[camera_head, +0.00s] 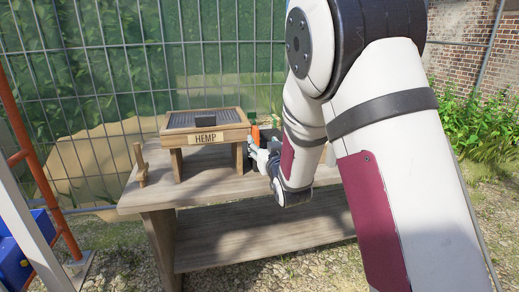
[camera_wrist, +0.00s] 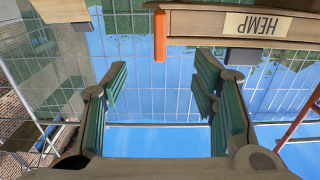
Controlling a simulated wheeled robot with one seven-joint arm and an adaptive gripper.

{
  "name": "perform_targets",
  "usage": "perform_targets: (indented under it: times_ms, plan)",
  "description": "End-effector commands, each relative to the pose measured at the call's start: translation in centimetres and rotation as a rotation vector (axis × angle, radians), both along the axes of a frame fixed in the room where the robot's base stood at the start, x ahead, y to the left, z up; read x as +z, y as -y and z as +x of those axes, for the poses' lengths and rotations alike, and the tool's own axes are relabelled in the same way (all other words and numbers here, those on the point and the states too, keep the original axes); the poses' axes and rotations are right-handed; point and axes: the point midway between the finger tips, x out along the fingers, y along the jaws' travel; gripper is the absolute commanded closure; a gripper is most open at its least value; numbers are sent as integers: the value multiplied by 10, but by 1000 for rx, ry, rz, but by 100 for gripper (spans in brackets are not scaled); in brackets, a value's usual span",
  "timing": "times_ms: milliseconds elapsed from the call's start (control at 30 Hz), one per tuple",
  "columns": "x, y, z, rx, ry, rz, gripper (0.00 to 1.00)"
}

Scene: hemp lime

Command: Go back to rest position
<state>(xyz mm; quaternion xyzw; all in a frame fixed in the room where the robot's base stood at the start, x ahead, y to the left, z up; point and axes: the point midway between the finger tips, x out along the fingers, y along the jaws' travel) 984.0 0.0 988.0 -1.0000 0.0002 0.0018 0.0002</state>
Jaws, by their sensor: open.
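My gripper (camera_head: 258,154) is beyond my forearm in the head view, just right of the wooden stand marked HEMP (camera_head: 205,128) and above the workbench (camera_head: 235,187). In the wrist view my gripper (camera_wrist: 163,98) is open, with its green-padded fingers wide apart and nothing between them. That view looks upside down; the HEMP stand (camera_wrist: 200,24) runs along its top with inverted lettering. An orange piece (camera_wrist: 160,36) is by the stand, beyond the fingers; it also shows beside my gripper in the head view (camera_head: 255,133).
A small wooden piece (camera_head: 140,165) stands at the bench's left end. A wire fence (camera_head: 110,80) is behind. A blue object (camera_head: 35,250) and an orange pole (camera_head: 42,180) are at left. My arm hides the bench's right side.

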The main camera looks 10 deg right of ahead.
Motion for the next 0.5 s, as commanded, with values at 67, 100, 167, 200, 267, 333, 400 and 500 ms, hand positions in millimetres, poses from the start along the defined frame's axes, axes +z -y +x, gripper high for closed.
perform_targets:
  times_ms: [67,100,167,200,267,333,400,500]
  plan:
    - [4,2,-2,-5,-16,5,47]
    - [6,3,-5,-10,-36,9,47]
    - [9,6,-11,-19,-80,17,47]
    - [12,8,-18,-26,-119,25,47]
    - [16,11,-30,-36,-187,38,47]
    - [20,14,-50,-44,-277,52,47]
    - [22,15,-73,-48,-368,63,47]
    - [23,15,-111,-48,-497,74,47]
